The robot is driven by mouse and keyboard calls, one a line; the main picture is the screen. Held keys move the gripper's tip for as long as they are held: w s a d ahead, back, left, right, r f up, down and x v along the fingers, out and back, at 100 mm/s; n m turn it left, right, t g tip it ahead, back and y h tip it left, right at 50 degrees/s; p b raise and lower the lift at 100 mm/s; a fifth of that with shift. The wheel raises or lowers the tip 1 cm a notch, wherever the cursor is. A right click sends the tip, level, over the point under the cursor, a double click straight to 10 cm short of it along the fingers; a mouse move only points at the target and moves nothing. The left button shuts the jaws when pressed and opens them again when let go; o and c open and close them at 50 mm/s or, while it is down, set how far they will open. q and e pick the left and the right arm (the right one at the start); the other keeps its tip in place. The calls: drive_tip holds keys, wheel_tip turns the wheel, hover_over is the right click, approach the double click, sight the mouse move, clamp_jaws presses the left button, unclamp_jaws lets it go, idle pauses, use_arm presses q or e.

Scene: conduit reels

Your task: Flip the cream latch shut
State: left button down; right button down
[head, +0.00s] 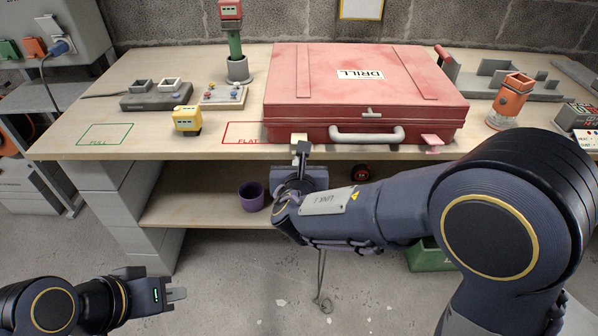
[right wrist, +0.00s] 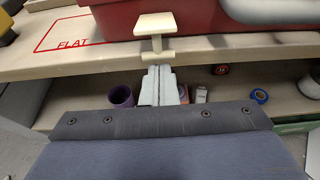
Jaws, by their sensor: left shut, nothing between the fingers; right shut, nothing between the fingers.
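The red drill case (head: 310,105) lies closed on the workbench, its grey handle (head: 366,134) facing me. The cream latch (head: 299,138) is at the left of the case's front. In the right wrist view the latch (right wrist: 155,24) shows an upper plate, a short stem and a lower bar jutting out. My right gripper (head: 303,147) is shut and empty. Its fingertips (right wrist: 160,70) are just below the lower bar; I cannot tell whether they touch. A pink latch (head: 432,139) sticks out at the front right. My left gripper (head: 177,293) is shut and empty, low at the left, away from the bench.
A yellow battery (head: 187,120) stands left of the case, near the bench edge. A purple cup (head: 251,196) stands on the lower shelf. The bench edge runs just behind my right gripper.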

drive_tip(key=shift+r, duration=0.15)
drive_tip(key=g+p, duration=0.8)
drive_tip(key=p, duration=2.3)
approach(299, 135)
wheel_tip(299, 135, down, 4)
drive_tip(key=shift+s, duration=0.3)
